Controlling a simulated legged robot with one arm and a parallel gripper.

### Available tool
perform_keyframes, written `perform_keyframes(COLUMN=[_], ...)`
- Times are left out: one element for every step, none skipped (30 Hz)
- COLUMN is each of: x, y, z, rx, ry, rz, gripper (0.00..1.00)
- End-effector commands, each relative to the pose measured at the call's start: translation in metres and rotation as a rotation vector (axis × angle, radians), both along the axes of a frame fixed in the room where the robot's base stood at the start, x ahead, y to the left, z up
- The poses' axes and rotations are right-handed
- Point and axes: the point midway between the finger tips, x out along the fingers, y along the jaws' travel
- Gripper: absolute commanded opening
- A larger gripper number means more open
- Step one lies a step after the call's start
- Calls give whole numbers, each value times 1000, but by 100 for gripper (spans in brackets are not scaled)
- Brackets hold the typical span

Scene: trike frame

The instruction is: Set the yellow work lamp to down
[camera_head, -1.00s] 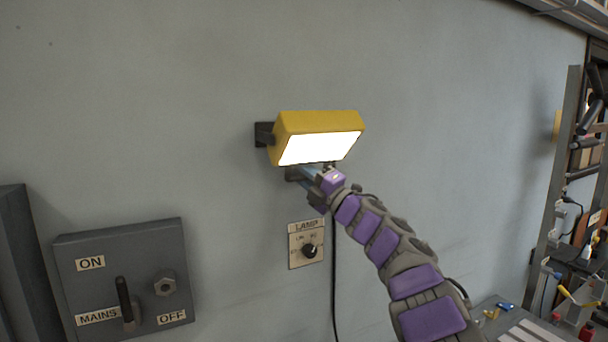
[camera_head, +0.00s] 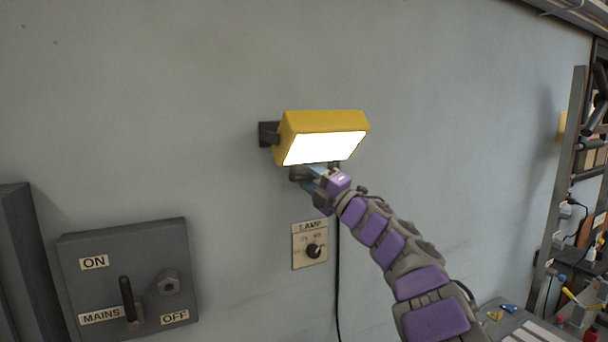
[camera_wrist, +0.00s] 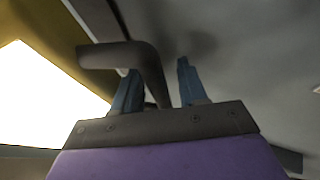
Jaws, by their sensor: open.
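The yellow work lamp (camera_head: 322,122) is mounted on the grey wall by a dark bracket (camera_head: 269,134). Its white lit face (camera_head: 324,148) points outward and down, and the lamp is lit. My gripper (camera_head: 308,178) is just below the lamp, close to the wall. In the wrist view the blue fingers of my gripper (camera_wrist: 155,85) are apart, with a dark bent bar (camera_wrist: 148,68) reaching down between them. I cannot tell whether the fingers touch it. The lamp's bright face (camera_wrist: 40,95) and yellow body (camera_wrist: 28,22) fill the left of the wrist view.
A LAMP switch plate (camera_head: 311,245) with a black knob is on the wall below my gripper. A cable (camera_head: 338,280) hangs beside it. A grey MAINS box (camera_head: 128,280) with a lever is at lower left. A cluttered bench and shelving (camera_head: 572,200) stand at right.

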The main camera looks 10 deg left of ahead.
Motion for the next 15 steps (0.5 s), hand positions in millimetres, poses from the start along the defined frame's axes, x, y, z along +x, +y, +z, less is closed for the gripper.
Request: perform_keyframes(x=[-1,-2,-4,-5,-7,-10,-11,-12,-14,-16,-17,-19,-20,-22,-25], y=[-4,-6,-9,-11,-13,-16,-19,-22,-25,-28,-30,-34,-37,-40,-43], z=[-2,-4,-6,-7,-8,-8,-9,-11,-14,-15,-16,-19,-20,-22,-23], rx=[-1,0,-2,-2,-2,-1,0,-1,-1,-1,-2,-1,0,0,0], ry=[2,3,5,3,2,-1,-1,2,4,2,2,2,3,3,1], rz=[-3,-4,-4,-4,-4,-5,-7,-7,-5,-3,-4,-5,-7,-7,-4], gripper=[42,42,42,42,42,42,42,42,42,42,42,42,42,42,42])
